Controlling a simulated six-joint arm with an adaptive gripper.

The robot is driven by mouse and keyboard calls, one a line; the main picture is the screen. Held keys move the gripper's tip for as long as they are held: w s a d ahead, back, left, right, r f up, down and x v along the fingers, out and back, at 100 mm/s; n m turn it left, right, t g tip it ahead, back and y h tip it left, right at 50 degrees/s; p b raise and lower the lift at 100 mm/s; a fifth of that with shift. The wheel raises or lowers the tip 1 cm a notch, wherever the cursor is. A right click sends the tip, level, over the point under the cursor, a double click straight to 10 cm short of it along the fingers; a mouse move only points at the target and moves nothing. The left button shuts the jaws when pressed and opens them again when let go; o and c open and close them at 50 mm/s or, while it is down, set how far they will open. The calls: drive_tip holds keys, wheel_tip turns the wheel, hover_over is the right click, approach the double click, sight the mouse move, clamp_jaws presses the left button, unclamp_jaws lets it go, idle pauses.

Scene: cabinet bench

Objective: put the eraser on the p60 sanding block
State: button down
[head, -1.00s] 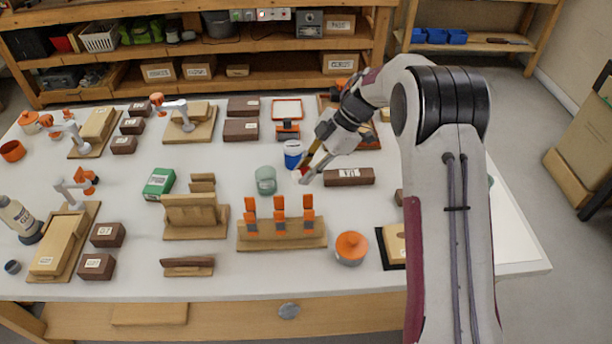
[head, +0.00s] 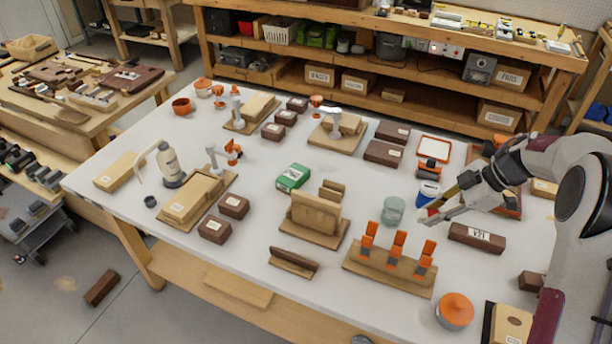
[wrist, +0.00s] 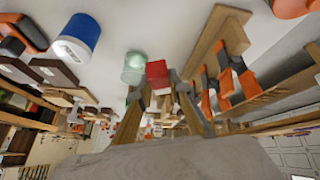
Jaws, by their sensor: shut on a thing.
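My gripper (head: 432,215) is shut on a small red block with a pale end, which I take to be the eraser (wrist: 157,73). In the head view it is held above the table, in front of the blue-and-white tub and left of a long dark labelled block (head: 476,237). Several dark brown labelled blocks lie on the table: a pair (head: 233,207) at the left, a small group (head: 285,117) behind, and two larger ones (head: 383,152) at the back. Their labels are too small to read, so I cannot tell which is the p60 sanding block.
The blue-and-white tub (head: 428,192) and a green glass jar (head: 392,210) stand close to my gripper. A wooden rack with orange-handled tools (head: 390,270) and an orange-lidded pot (head: 454,310) are in front. A green box (head: 292,178) lies mid-table. A brown block (head: 102,288) lies on the floor.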

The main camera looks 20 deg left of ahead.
drive_tip(key=w+a+m, duration=0.2)
drive_tip(key=w+a, duration=0.2)
drive_tip(key=a, duration=0.5)
wheel_tip(320, 180, up, 4)
drive_tip(key=m+t, duration=0.3)
drive_tip(key=m, duration=0.3)
hover_over(286, 178)
drive_tip(key=d, duration=0.2)
drive_tip(key=shift+s, duration=0.45)
drive_tip(key=shift+d+f, duration=0.1)
drive_tip(key=shift+f, duration=2.95)
drive_tip(key=shift+f, duration=0.1)
drive_tip(key=shift+f, duration=1.8)
